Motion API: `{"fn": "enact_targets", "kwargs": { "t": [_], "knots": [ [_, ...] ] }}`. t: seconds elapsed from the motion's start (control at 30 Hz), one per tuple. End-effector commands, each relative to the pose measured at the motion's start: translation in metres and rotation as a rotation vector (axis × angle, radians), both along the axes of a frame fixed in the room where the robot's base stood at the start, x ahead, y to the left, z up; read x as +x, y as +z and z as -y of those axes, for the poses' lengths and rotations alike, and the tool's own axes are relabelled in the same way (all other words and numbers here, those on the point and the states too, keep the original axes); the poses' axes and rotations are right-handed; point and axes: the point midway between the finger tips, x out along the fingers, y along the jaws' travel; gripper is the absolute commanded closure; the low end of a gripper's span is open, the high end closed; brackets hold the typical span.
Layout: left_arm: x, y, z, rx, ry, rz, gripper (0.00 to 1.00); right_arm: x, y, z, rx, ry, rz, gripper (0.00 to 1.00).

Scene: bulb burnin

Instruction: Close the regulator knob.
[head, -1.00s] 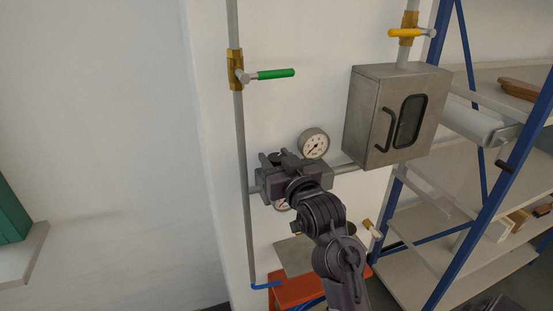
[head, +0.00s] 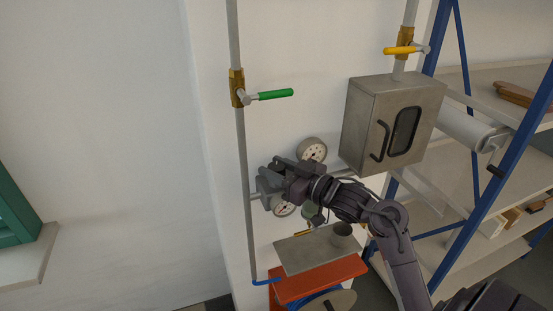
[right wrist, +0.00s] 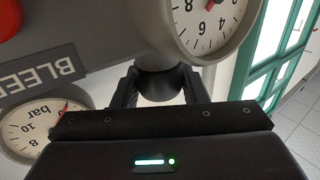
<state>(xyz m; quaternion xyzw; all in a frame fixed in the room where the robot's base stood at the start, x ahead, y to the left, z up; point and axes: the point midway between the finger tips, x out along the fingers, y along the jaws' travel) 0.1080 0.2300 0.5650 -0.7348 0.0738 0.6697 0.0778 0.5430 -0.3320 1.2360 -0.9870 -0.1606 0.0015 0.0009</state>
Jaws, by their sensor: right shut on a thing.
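The regulator (head: 268,187) is a grey body on the pipe at mid-height on the wall, with one round gauge (head: 312,150) above and another gauge (head: 284,208) below. My right gripper (head: 283,168) is at the front of it and hides most of the knob in the head view. In the right wrist view, the fingers of my right gripper (right wrist: 160,88) are on both sides of a dark grey round knob (right wrist: 160,82) and are shut on it. The knob's far side and any marking on it are hidden. My left gripper is not in view.
A green-handled valve (head: 268,95) and a yellow-handled valve (head: 403,50) sit on the pipes above. A grey windowed cabinet (head: 365,115) is right of the regulator. A metal shelf plate (head: 300,256) and an orange stand (head: 335,277) are below. Blue racking (head: 500,175) stands at right.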

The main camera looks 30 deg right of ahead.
Motion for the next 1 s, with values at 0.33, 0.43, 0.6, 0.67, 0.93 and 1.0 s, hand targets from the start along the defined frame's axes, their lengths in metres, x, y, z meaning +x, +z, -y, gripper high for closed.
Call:
{"fn": "enact_targets", "kwargs": {
  "t": [0.33, 0.43, 0.6, 0.67, 0.93, 1.0],
  "knots": [
    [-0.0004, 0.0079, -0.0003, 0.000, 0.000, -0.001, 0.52, 0.0008, 0.0013, 0.0008, -0.001, 0.144, 0.004, 0.84],
    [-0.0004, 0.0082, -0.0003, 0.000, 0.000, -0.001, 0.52, 0.0007, 0.0011, 0.0005, 0.000, 0.160, 0.005, 0.84],
    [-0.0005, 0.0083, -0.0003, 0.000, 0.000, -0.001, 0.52, 0.0006, 0.0008, 0.0003, -0.001, 0.169, 0.005, 0.84],
    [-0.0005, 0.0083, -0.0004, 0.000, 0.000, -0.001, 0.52, 0.0006, 0.0008, 0.0002, -0.001, 0.169, 0.005, 0.84],
    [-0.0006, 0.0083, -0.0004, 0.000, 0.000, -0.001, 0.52, 0.0006, 0.0009, 0.0003, -0.002, 0.168, 0.005, 0.53],
    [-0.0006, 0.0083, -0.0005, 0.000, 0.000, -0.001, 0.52, 0.0006, 0.0008, 0.0003, -0.001, 0.168, 0.005, 0.44]
  ]
}}
